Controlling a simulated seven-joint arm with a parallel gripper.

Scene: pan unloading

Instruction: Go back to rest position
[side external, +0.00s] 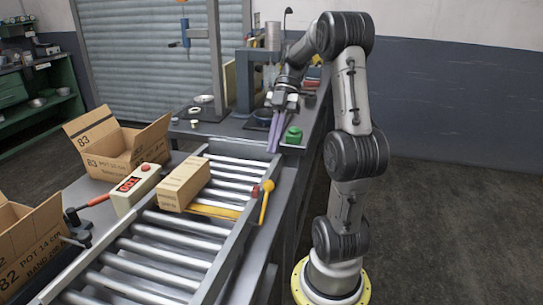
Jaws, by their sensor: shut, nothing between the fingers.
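My gripper (273,140) is at the far end of the conveyor, over the dark workbench, pointing down. Two long purple strips, which look like its fingers, hang close together below the grey wrist. It looks shut and holds nothing that I can see. My arm stands bent above its base at the right of the conveyor. A green object (293,135) is just right of the strips. I cannot tell how far above the bench the fingertips are.
A roller conveyor (235,232) runs along the front, with a closed cardboard box (184,184) on it. Open boxes (107,160) (30,240) and a red-display control box (136,188) are at the left. A machine stand (243,82) rises behind my gripper. Floor at the right is clear.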

